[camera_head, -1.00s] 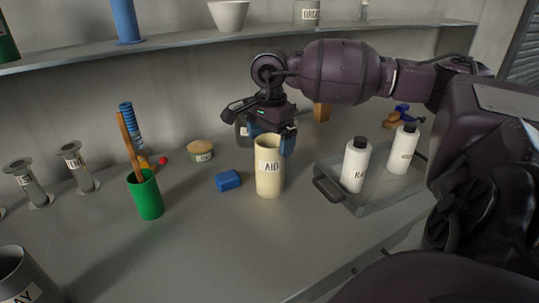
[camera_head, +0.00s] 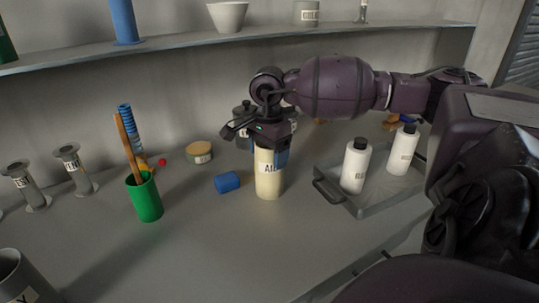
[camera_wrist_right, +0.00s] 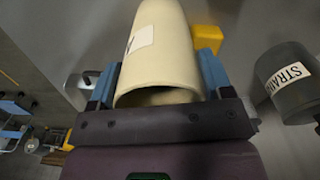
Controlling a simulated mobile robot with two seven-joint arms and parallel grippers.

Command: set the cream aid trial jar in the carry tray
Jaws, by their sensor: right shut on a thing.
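The cream jar labelled AID (camera_head: 268,184) stands upright on the bench, left of the tray. My right gripper (camera_head: 270,156) is over its top, shut on it, with blue fingers on either side. In the right wrist view the jar (camera_wrist_right: 160,50) lies between the fingers, its open mouth towards the palm. The grey carry tray (camera_head: 325,188) is to the right and holds two white bottles with black caps (camera_head: 355,166) (camera_head: 404,150). The gripper hides part of the jar's rim. My left gripper is not in view.
A blue block (camera_head: 227,182) lies just left of the jar. A green cup (camera_head: 146,200) with a wooden stick stands further left. A grey jar labelled STRAIN (camera_wrist_right: 290,85) is close beside the gripper in the wrist view. The bench front is clear.

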